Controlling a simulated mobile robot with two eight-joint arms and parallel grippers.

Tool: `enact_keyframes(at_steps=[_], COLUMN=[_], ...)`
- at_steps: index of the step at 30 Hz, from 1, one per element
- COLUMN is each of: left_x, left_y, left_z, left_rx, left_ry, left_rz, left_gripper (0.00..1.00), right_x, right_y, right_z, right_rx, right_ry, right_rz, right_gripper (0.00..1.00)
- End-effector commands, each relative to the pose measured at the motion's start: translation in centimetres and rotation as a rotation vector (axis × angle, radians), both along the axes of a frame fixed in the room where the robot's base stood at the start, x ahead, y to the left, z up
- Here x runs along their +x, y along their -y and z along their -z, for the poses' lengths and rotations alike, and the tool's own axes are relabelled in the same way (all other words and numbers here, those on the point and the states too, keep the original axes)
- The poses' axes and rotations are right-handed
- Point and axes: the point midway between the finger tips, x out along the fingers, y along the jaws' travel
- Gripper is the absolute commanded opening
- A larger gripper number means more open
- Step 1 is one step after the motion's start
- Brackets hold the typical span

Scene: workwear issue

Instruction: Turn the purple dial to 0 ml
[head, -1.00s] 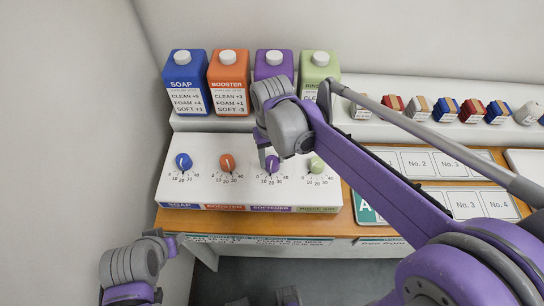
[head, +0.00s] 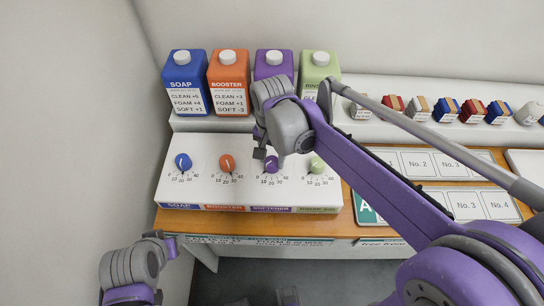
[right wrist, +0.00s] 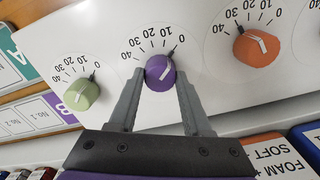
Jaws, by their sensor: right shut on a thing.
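The purple dial (right wrist: 160,72) sits on the white dispenser panel (right wrist: 215,90), third in a row of dials. Its white line points up and right in the right wrist view, toward the low end of its scale, around 10 to 0. My right gripper (right wrist: 159,76) is shut on this dial, one finger on each side. In the head view, my right gripper (head: 266,156) partly covers the purple dial (head: 272,164). My left gripper (head: 172,246) hangs at the lower left, apart from the panel; its jaws are too small to read.
A blue dial (head: 183,160), an orange dial (head: 227,162) and a green dial (head: 317,165) share the panel. Soap (head: 185,80), booster (head: 229,80), purple and green cartons stand behind. Small coloured items line the shelf at right. Numbered mats lie right of the panel.

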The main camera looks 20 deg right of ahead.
Motion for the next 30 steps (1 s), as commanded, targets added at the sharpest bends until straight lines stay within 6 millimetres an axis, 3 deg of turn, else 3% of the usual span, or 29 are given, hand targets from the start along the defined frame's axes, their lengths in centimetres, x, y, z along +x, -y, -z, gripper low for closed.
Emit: enact_keyframes(at_steps=[17,18,22,30], left_x=[0.00,0.00,0.00,0.00], left_y=[0.00,0.00,0.00,0.00], left_z=[0.00,0.00,0.00,0.00], left_rx=[0.000,0.000,0.000,0.000], left_ry=[0.000,0.000,0.000,0.000], left_rz=[0.000,0.000,0.000,0.000], left_gripper=[0.50,0.50,0.50,0.50], right_x=[0.02,0.02,0.02,0.01], right_y=[0.00,0.00,0.00,0.01], right_z=[-0.04,-0.04,-0.03,-0.05], right_rx=[0.000,0.000,0.000,0.000], right_ry=[0.000,0.000,0.000,0.000], right_rz=[0.030,0.029,0.029,0.028], right_gripper=[0.00,0.56,0.79,0.79])
